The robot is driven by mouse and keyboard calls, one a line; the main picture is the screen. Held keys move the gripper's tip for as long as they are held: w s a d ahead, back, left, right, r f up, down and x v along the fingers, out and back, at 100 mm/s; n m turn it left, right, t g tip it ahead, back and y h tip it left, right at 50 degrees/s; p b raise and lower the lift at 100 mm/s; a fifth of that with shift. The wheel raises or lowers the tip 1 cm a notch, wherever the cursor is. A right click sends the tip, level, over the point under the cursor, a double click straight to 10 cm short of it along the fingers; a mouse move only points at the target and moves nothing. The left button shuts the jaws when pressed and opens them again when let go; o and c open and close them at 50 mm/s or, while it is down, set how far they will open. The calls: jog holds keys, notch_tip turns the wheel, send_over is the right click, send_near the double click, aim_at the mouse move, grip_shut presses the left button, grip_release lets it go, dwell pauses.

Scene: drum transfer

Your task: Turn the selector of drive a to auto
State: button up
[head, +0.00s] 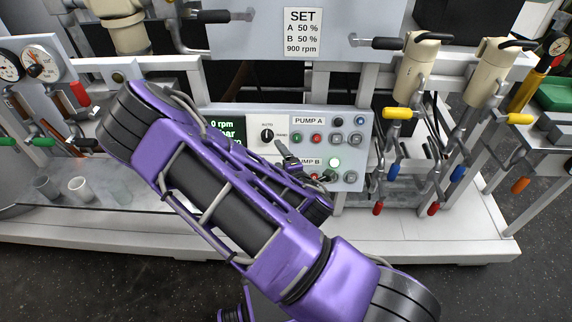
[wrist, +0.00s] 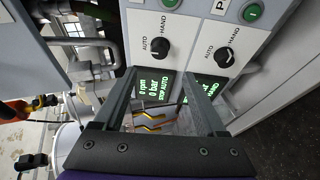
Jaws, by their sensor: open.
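The upper selector, a black knob (head: 267,135) marked AUTO on the left and HAND on the right, sits left of the PUMP A buttons. In the wrist view it is the left knob (wrist: 160,49); I cannot tell its pointer's direction surely. The PUMP B selector (wrist: 222,57) is beside it there and hidden behind my arm in the head view. My gripper (wrist: 165,82) is open and empty, its fingers in front of the panel's display side, apart from both knobs. In the head view my gripper (head: 288,160) is partly covered by my arm.
Display screens (wrist: 155,88) show green text. PUMP A buttons (head: 316,138) and PUMP B buttons (head: 334,162) lie close right of the selectors. A SET sign (head: 303,32) hangs above. Pipes and valve handles (head: 398,113) stand at right; cups (head: 78,187) stand at left.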

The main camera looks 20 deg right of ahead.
jog(key=p+v, duration=0.5)
jog(key=shift+s, duration=0.15)
dwell(0.5)
